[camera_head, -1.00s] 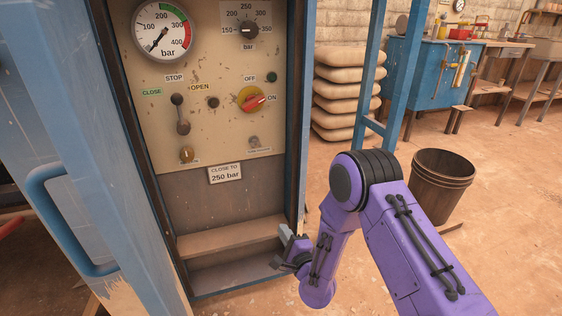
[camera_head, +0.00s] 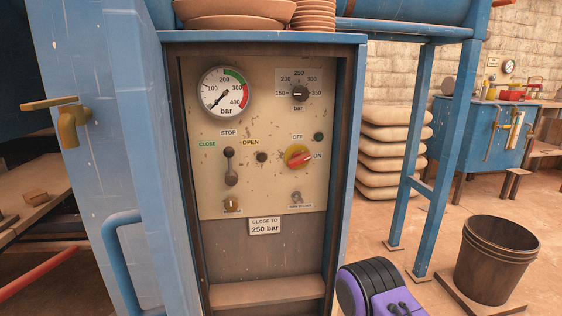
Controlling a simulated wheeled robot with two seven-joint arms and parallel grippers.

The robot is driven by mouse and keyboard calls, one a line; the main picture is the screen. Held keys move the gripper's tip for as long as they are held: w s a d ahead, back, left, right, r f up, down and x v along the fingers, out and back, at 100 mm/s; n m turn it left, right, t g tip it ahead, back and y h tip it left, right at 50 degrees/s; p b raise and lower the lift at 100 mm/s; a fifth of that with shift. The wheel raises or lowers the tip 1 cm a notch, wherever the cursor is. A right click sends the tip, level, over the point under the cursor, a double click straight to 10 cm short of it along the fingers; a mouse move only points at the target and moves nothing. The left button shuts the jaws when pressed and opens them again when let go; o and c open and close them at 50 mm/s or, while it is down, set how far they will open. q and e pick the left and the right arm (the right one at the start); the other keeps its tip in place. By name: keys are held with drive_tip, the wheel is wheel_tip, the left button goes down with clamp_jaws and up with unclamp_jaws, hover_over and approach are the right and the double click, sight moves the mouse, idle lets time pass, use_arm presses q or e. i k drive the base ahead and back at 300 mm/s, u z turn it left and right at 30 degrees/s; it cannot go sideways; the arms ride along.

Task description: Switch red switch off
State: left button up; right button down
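The red switch (camera_head: 300,161) is a red rotary handle on a round yellow plate, on the right part of the beige control panel (camera_head: 270,205). Its handle points right and slightly up, towards the ON label (camera_head: 317,156). The OFF label (camera_head: 297,137) is above the switch. Only a purple and black part of my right arm shows at the bottom edge, below and right of the panel. Neither gripper is in view, and nothing touches the switch.
The panel sits recessed in a blue cabinet (camera_head: 354,130) with a lower shelf (camera_head: 268,290). A blue handle (camera_head: 112,268) sticks out at left. A brown bucket (camera_head: 492,262) stands right, beyond a blue post (camera_head: 447,150).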

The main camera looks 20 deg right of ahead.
sight(297, 158)
drive_tip(key=k, duration=1.65)
drive_tip(key=z, duration=1.3)
drive_tip(key=i, duration=1.05)
drive_tip(key=u, duration=1.75)
drive_tip(key=i, duration=1)
drive_tip(key=u, duration=0.05)
